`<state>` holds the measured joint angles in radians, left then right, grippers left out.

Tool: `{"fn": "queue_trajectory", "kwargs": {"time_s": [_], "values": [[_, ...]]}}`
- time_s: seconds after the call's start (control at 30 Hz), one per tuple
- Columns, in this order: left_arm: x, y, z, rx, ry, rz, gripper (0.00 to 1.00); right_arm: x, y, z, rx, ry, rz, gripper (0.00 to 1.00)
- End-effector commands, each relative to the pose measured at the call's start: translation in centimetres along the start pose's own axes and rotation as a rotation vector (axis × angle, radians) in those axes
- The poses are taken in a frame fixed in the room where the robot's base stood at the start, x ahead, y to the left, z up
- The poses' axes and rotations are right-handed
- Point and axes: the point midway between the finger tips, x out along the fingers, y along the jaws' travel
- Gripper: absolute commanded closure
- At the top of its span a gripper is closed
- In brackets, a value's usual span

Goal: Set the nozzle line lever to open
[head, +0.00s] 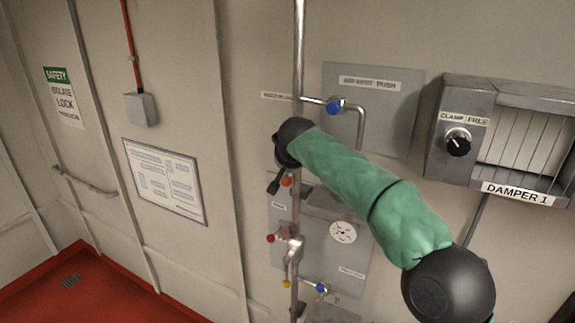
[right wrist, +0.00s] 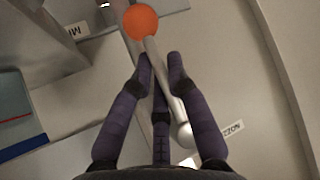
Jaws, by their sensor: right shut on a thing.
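The nozzle line lever (right wrist: 165,85) is a light rod in the right wrist view. A partly hidden label (right wrist: 231,128) starting "NOZZ" is beside the knob. My right gripper (right wrist: 160,68) has its dark fingers closed around the rod, below the hub. My left gripper is out of view.
A vertical pipe (head: 299,45) runs beside my wrist. A blue valve (head: 334,106) sits above my forearm. Red (head: 271,239) and yellow knobs and a round white dial (head: 343,232) are below. The damper box (head: 505,130) stands out at right.

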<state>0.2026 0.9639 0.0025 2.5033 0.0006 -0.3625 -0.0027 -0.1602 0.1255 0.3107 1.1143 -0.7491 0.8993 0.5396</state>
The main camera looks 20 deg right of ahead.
Motion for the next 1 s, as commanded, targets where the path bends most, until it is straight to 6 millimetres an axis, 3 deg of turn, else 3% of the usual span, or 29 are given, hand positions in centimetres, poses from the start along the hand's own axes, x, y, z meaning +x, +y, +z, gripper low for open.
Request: {"fn": "queue_trajectory", "kwargs": {"time_s": [0.03, 0.07, 0.13, 0.67, 1.0], "values": [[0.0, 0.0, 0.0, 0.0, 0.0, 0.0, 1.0, 0.2, 0.0, 0.3, -0.003, -0.008, 0.002, 1.0], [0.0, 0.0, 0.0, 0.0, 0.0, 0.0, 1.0, 0.2, 0.0, 0.3, -0.003, -0.008, 0.002, 0.75], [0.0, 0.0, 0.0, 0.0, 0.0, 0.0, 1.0, 0.2, 0.0, 0.3, -0.002, -0.007, 0.002, 0.58], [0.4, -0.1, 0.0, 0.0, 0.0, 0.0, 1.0, 0.1, 0.0, 0.1, 0.011, 0.008, -0.009, 0.58], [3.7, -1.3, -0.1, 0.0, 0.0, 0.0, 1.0, 0.8, -0.9, 0.0, 0.136, 0.121, -0.122, 0.58]]}}
